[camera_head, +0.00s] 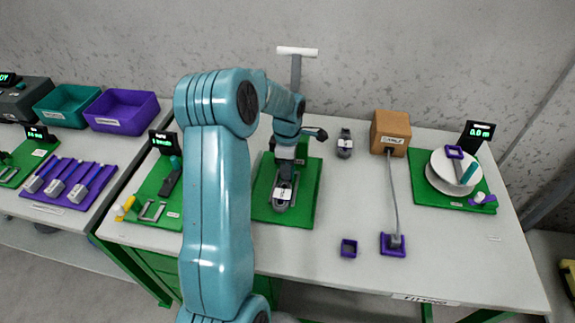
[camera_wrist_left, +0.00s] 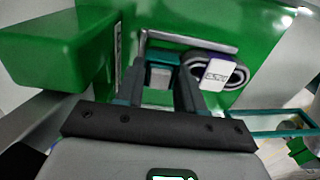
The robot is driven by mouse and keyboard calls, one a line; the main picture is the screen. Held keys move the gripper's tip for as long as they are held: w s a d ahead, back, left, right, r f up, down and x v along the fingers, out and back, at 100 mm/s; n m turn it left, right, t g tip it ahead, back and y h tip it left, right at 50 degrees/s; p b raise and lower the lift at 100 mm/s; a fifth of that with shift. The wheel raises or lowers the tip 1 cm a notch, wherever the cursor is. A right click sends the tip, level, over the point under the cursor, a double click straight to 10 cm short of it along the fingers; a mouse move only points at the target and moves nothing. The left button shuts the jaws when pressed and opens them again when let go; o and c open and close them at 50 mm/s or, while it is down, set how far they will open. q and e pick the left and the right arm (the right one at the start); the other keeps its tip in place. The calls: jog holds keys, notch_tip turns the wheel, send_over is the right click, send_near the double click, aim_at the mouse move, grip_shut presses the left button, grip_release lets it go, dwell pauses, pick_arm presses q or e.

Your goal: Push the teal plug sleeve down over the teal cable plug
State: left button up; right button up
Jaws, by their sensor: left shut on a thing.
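My left gripper (camera_wrist_left: 158,88) points down over the middle green mat (camera_head: 307,195). In the left wrist view its two fingers are shut on a small teal piece (camera_wrist_left: 163,58), which looks like the teal plug sleeve. A pale grey block, perhaps the cable plug, shows at the middle of the teal piece. How far the sleeve sits over it cannot be told. A grey cable coil with a white label (camera_head: 283,193) lies close by on the mat and shows beside the right finger in the left wrist view (camera_wrist_left: 215,72). In the head view my wrist hides the fingertips.
A grey post with a white T-handle (camera_head: 297,52) rises behind the mat. A brown box (camera_head: 390,132) has a cable running to a purple base (camera_head: 393,246). A white reel (camera_head: 453,172) stands at right. The table's front middle is mostly clear.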

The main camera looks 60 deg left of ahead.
pick_arm(q)
jog(key=shift+f, duration=0.2)
jog(key=o, duration=1.1)
jog(key=shift+r, duration=0.2)
jog(key=shift+r+p, duration=2.6)
jog(key=shift+r, duration=1.3)
